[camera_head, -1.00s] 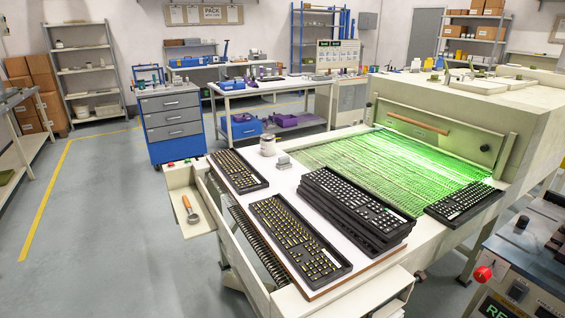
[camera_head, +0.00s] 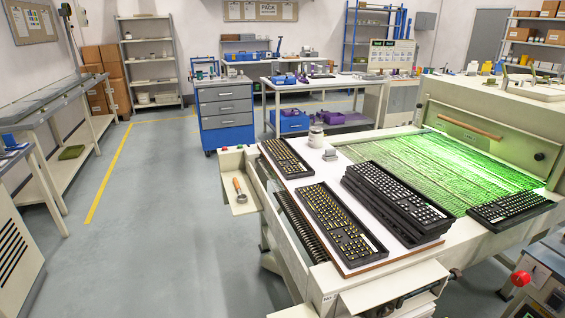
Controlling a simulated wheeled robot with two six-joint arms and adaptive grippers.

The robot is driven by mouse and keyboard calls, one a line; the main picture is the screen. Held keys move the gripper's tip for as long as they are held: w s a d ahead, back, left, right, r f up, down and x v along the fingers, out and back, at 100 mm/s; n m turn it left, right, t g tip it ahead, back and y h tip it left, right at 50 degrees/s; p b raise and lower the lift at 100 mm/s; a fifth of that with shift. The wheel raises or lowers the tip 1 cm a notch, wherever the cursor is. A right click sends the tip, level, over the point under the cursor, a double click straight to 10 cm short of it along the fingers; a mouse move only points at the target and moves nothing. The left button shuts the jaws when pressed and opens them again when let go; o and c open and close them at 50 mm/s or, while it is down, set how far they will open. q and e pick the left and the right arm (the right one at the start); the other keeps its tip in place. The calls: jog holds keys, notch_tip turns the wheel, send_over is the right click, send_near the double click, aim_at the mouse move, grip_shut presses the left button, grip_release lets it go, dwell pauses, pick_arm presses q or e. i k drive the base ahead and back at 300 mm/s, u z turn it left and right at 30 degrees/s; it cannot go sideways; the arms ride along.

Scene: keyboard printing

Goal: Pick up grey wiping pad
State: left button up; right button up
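A small grey block (camera_head: 330,155), which looks like the grey wiping pad, lies on the white work board (camera_head: 300,184) of the printing machine. It sits just right of a white jar (camera_head: 316,137) and left of the green-lit belt. It is small in the picture, so its exact shape is hard to tell. Neither of my grippers shows in the head view, and nothing is seen touching the block.
Single black keyboards (camera_head: 342,222) and a keyboard stack (camera_head: 396,200) lie on the board around the block. A side tray (camera_head: 238,194) holds a wooden-handled tool. A dark green folded item (camera_head: 72,152) rests on the left bench's lower shelf. The grey floor (camera_head: 160,240) is open.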

aim_at(330, 154)
jog(key=u, duration=0.75)
jog(key=k, duration=1)
jog(key=u, duration=0.55)
jog(key=i, duration=1.8)
jog(key=z, duration=0.65)
jog(key=i, duration=3.15)
jog(key=z, duration=0.55)
jog(key=i, duration=2.65)
jog(key=z, duration=0.4)
jog(key=i, duration=1.35)
jog(key=z, duration=0.7)
jog(key=i, duration=1.2)
jog(key=z, duration=1.5)
jog(key=i, duration=0.75)
jog(key=z, duration=1.6)
jog(key=i, duration=0.95)
jog(key=z, duration=0.5)
